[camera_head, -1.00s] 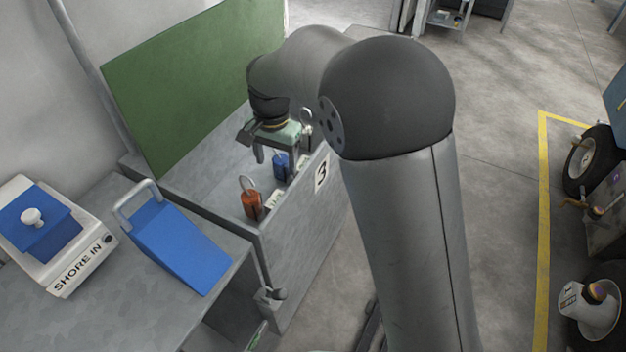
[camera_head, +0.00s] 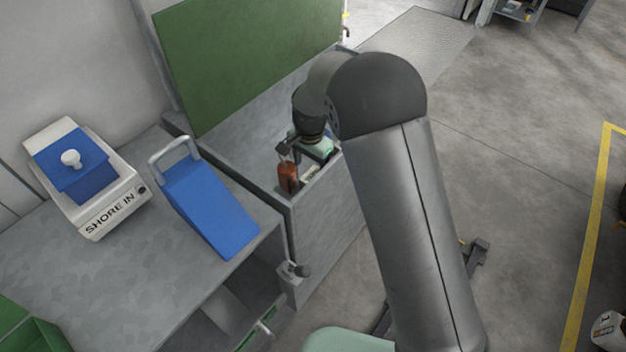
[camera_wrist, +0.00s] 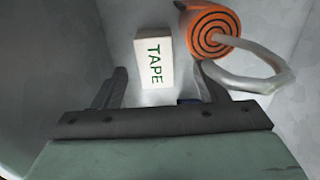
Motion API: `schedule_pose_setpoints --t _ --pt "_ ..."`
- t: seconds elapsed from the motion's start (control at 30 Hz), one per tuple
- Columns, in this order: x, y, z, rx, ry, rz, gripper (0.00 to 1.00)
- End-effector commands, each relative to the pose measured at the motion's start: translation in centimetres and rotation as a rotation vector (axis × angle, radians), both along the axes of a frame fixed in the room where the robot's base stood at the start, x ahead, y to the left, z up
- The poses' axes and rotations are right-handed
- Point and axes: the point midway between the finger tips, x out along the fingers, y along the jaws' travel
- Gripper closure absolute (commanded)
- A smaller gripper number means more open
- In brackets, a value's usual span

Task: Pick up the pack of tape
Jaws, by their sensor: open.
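The pack of tape (camera_wrist: 153,62) is a small white box with green "TAPE" lettering. In the wrist view it lies inside the grey bin, ahead of my open gripper (camera_wrist: 160,80) and between the lines of its two fingers. The fingers stand apart with nothing held between them. In the head view a small white piece, likely the pack (camera_head: 309,172), shows in the bin just below my gripper (camera_head: 300,150), partly hidden by it. I cannot tell how far the fingertips are above the pack.
An orange reel with a grey ring (camera_wrist: 212,32) lies close to the right of the pack; it also shows in the head view (camera_head: 288,178). The bin's grey walls (camera_head: 335,205) are close around.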

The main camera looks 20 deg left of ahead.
Motion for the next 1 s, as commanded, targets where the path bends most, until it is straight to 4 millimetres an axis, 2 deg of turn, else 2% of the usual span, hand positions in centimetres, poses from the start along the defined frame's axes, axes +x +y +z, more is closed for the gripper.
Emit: schedule_pose_setpoints --t 0.17,0.4,0.63,0.67,0.8,0.83,1.0 --pt "0.0 -0.4 -1.5 -0.002 0.003 0.0 0.34" --pt "0.1 -0.7 -4.9 -0.002 0.002 0.0 0.34" --pt "0.1 -0.7 -5.2 0.0 0.0 0.0 0.34" --pt "0.1 -0.7 -5.2 0.0 0.0 0.0 0.36" --pt "0.1 -0.7 -5.2 0.0 0.0 0.0 0.75" --pt "0.1 -0.7 -5.2 0.0 0.0 0.0 0.82" --pt "0.1 -0.7 -5.1 0.0 0.0 0.0 0.82"
